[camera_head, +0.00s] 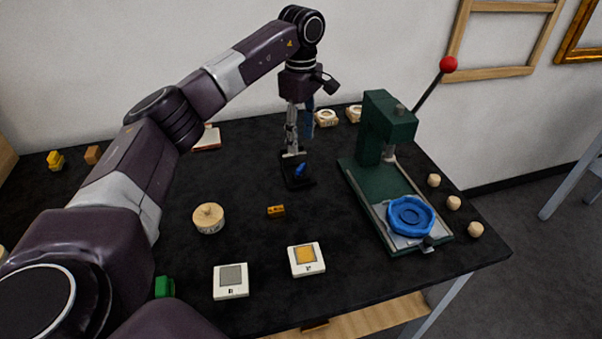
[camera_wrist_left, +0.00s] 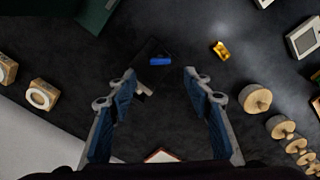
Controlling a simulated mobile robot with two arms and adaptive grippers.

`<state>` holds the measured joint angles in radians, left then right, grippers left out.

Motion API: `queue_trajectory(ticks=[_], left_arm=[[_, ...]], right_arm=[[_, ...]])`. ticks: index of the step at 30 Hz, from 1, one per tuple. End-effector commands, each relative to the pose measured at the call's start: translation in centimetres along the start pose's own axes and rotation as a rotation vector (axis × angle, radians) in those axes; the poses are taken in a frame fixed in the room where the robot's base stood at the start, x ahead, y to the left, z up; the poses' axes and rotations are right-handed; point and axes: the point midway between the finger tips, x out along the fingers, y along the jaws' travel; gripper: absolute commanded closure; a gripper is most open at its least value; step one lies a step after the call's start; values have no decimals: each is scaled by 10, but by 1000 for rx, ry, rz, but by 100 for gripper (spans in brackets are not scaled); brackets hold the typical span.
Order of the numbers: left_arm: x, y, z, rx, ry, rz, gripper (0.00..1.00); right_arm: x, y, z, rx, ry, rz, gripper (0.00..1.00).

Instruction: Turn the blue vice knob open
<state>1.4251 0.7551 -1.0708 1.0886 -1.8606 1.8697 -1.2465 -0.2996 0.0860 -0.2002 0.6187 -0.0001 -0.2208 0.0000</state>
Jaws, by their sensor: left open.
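The small black vice (camera_head: 297,182) stands on the dark table in the middle of the head view. Its blue knob (camera_head: 300,169) is a small bar on top; in the left wrist view the knob (camera_wrist_left: 160,61) lies centred, just beyond the fingertips. A pale grey part of the vice (camera_wrist_left: 141,88) shows near the left-hand finger. My left gripper (camera_head: 299,139) points down above the vice, its blue-padded fingers open and empty. In the left wrist view the fingers (camera_wrist_left: 160,75) are spread to either side of the knob, apart from it. My right gripper is not in view.
A green press (camera_head: 375,130) with a red-tipped lever and a blue dish (camera_head: 410,216) stands to the right. Several wooden knobs (camera_head: 453,202) line the right edge.

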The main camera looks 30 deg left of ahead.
Motion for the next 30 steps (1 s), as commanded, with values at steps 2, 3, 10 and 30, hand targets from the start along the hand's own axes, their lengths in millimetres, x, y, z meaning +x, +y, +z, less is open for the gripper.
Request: queue_trajectory(ticks=[2,3,10,30], left_arm=[[8,0,0,0,0,1,54],[10,0,0,0,0,0,54],[38,-1,0,0,0,-3,54],[84,0,0,0,0,0,55]], right_arm=[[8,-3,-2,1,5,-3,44],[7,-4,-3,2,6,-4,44],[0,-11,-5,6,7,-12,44],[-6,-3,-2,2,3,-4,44]])
